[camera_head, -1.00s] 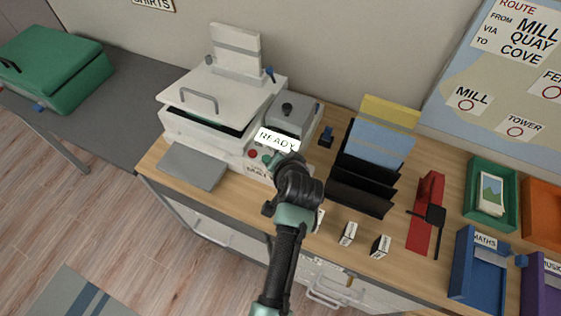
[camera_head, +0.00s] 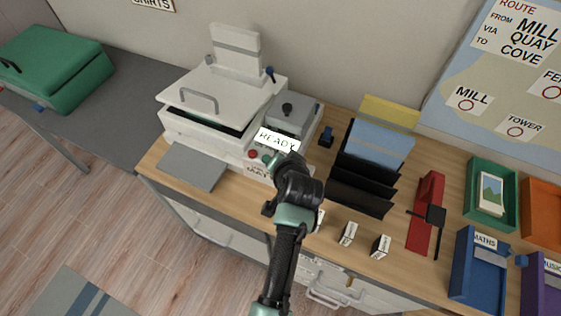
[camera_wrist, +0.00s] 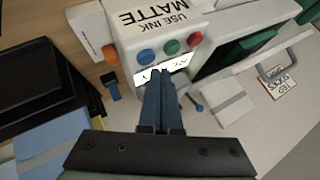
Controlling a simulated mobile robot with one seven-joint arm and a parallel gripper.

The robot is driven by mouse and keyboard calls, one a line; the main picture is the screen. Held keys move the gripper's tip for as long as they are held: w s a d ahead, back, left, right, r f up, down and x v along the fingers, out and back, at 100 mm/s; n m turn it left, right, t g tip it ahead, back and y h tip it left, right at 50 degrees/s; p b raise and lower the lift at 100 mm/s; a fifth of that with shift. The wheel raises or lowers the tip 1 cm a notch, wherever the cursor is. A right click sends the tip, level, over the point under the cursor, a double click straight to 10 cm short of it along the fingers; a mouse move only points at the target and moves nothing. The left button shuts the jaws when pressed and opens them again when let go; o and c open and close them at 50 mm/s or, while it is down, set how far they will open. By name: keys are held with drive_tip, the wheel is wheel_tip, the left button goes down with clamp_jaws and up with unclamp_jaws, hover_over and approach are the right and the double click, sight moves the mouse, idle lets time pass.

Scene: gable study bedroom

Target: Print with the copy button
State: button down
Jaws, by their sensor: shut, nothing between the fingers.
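A white printer (camera_head: 182,129) stands on the wooden desk, its lid tilted slightly up; its lit display (camera_head: 278,140) reads READY. Its front buttons show in the wrist view: red (camera_wrist: 194,39), green (camera_wrist: 172,46) and blue (camera_wrist: 147,57), with an orange one (camera_wrist: 110,53) off to the side. No button label is readable, so I cannot tell which is copy. My gripper (camera_wrist: 158,78) is shut and empty, its tips overlapping the display beside the blue and green buttons; contact is unclear. In the head view my arm hides part of the button panel.
A grey flat tray (camera_head: 193,166) sticks out at the printer's front left. To the right are a black file rack (camera_head: 362,192), a red tool with a black handle (camera_head: 425,215), small labelled boxes (camera_head: 348,233) and a green tray (camera_head: 474,211). Bare desk lies between them.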

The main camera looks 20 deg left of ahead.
drive_tip(key=shift+f, duration=0.15)
drive_tip(key=shift+f, duration=0.25)
